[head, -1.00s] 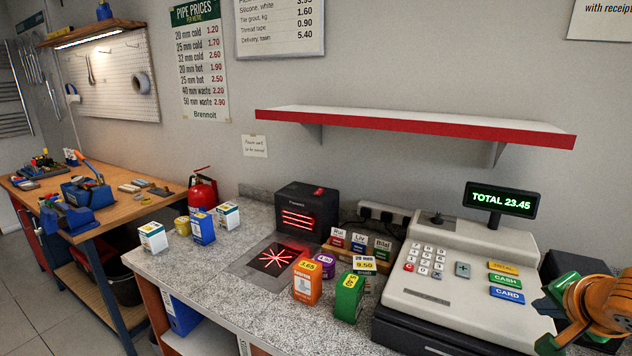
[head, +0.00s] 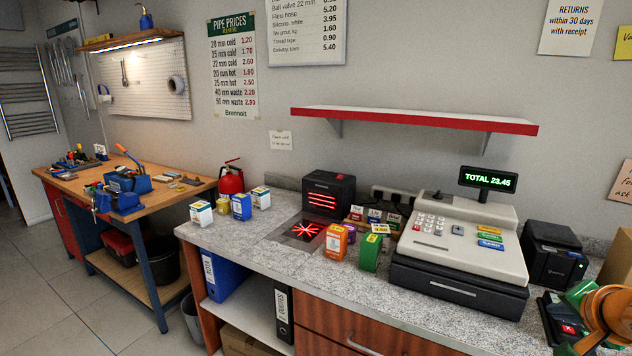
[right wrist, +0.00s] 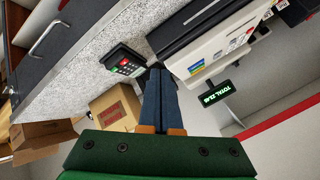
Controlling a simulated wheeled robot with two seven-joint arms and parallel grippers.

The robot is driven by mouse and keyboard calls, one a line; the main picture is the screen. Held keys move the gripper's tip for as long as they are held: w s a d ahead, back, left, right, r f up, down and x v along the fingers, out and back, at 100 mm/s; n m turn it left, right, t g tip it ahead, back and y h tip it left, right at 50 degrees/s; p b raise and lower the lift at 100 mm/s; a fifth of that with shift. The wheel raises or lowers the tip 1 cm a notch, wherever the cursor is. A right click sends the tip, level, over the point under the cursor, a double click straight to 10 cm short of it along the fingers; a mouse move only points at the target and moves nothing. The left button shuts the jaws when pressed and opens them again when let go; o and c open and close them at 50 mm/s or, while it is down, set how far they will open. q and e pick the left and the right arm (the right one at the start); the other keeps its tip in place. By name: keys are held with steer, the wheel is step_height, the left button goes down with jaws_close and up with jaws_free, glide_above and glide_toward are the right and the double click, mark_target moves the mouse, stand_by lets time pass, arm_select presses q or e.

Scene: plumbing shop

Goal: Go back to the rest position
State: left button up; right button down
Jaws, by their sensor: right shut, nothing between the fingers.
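My right gripper (right wrist: 157,75) shows in the right wrist view with its two blue fingers together and nothing between them. Its green palm fills the bottom of that view. In the head view only part of my right gripper (head: 584,318) shows, green and orange, at the lower right edge. It is in front of the card terminal (head: 562,326) and to the right of the cash register (head: 458,250). It appears apart from the register; its exact height over the counter cannot be told. My left gripper is in neither view.
The counter (head: 270,258) bears a black scanner (head: 328,196), several small boxes and a black printer (head: 553,254). A red-edged shelf (head: 415,120) hangs above. A workbench (head: 160,207) stands left. Cardboard boxes (right wrist: 115,108) show in the right wrist view.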

steer(key=s+d+f+g+h, duration=0.1)
steer(key=s+d+f, duration=0.3)
steer(key=d+f, duration=0.85)
steer(key=s+a+f+n+g, duration=0.15)
steer(key=s+f, duration=0.25)
steer(key=f, duration=0.4)
steer(key=s+f+n+g, duration=0.1)
steer(key=s+f+n, duration=0.1)
steer(key=s+f, duration=0.45)
steer(key=s+a+f+n+g, duration=0.1)
steer(key=s+f+n, duration=0.15)
steer(key=f, duration=0.65)
steer(key=s+a+f+n+g+y, duration=0.2)
steer(key=s+a+f+n, duration=0.2)
steer(key=s+a+f, duration=0.85)
steer(key=s+a+f+n+y, duration=0.1)
steer(key=s+a+f+n, duration=0.1)
steer(key=a, duration=0.7)
steer(key=s+a+f+n+g+y, duration=0.1)
steer(key=s+a+f+n+y, duration=0.1)
steer(key=a, duration=0.8)
steer(key=shift+s+a+f+n+b, duration=0.2)
steer(key=shift+s+f+n+b, duration=0.15)
steer(key=shift+s+f+n, duration=0.55)
steer(key=shift+s+r, duration=0.15)
steer(key=shift+r, duration=0.1)
